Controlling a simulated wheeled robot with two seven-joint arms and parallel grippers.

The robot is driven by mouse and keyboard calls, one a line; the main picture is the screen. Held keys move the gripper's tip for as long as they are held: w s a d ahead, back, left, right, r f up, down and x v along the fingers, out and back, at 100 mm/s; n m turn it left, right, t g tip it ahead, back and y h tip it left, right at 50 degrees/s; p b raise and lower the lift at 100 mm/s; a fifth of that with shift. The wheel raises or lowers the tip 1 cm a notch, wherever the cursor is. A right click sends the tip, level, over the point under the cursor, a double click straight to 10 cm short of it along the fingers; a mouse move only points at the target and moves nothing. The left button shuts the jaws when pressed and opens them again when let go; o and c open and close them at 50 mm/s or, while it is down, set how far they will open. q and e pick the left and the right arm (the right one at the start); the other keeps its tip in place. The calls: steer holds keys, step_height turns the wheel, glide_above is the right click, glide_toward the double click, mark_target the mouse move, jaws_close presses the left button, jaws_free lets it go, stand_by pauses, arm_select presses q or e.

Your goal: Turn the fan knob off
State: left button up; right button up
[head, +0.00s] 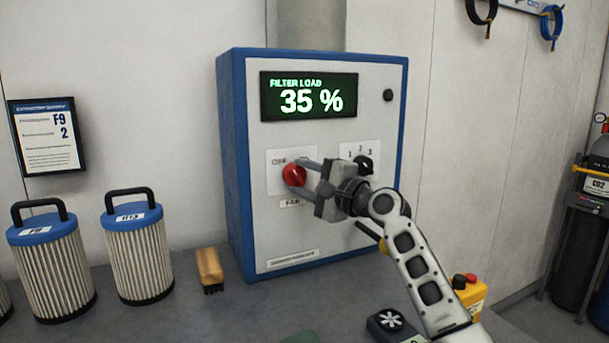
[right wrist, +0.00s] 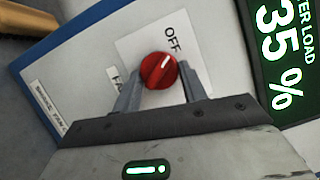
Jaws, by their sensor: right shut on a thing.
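The red fan knob (head: 293,174) is on the grey front of a blue-edged control cabinet (head: 245,160), below its display. A white plate with the word OFF is behind it. My right gripper (head: 291,182) reaches in from the right and is shut on the knob, a finger on either side. In the right wrist view the red knob (right wrist: 158,70) is between the fingertips of my right gripper (right wrist: 159,75). Its white mark points up and right there; OFF is just above. Whether the mark lines up exactly with OFF, I cannot tell. My left gripper is not in view.
The display (head: 308,96) reads FILTER LOAD 35 %. A black selector knob (head: 364,164) is right of the red one, close to my right gripper. A yellow box with buttons (head: 470,297) is at the lower right.

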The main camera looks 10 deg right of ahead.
steer(key=shift+r+n+g+p, duration=0.2)
steer(key=shift+n+g+p, duration=0.3)
steer(key=shift+n, duration=0.6)
steer(key=o, duration=1)
steer(key=shift+f, duration=0.1)
steer(key=b+v, duration=0.2)
steer(key=v, duration=1.4)
steer(key=shift+a, duration=0.1)
